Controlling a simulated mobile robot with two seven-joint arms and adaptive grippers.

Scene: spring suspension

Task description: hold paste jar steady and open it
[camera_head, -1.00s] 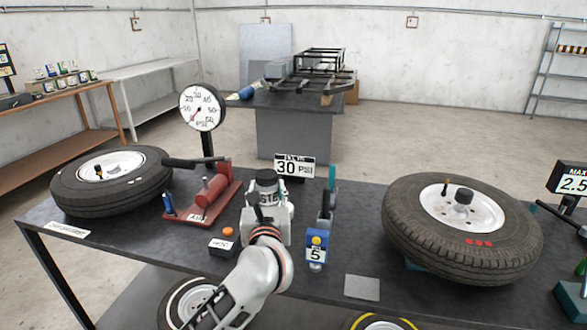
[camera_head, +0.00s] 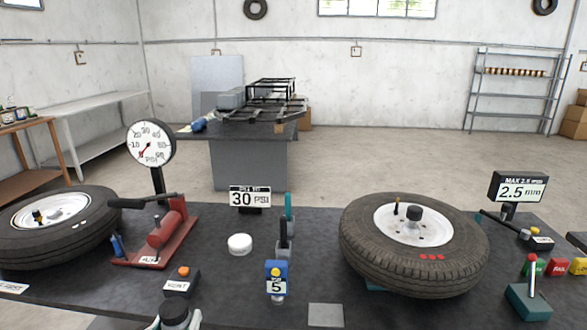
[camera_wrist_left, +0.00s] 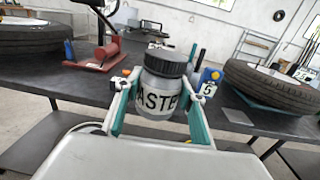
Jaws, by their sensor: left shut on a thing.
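The paste jar (camera_wrist_left: 160,102) is a grey jar with a dark ribbed lid (camera_wrist_left: 166,62) on it. Part of its label, "ASTE", shows in the left wrist view. My left gripper (camera_wrist_left: 158,84) is shut on the jar, one finger on each side, and holds it upright. In the head view only the dark lid (camera_head: 174,313) and a bit of my left gripper (camera_head: 173,325) show at the bottom edge; the jar body is cut off there. My right gripper is not in view.
A white round disc (camera_head: 240,245) lies on the dark workbench (camera_head: 215,285). Around it are a red pump (camera_head: 163,232), a vent button box (camera_head: 182,282), a blue "5" unit (camera_head: 276,280) and two tires (camera_head: 60,225) (camera_head: 415,240). A grey plate (camera_head: 326,315) lies near the front.

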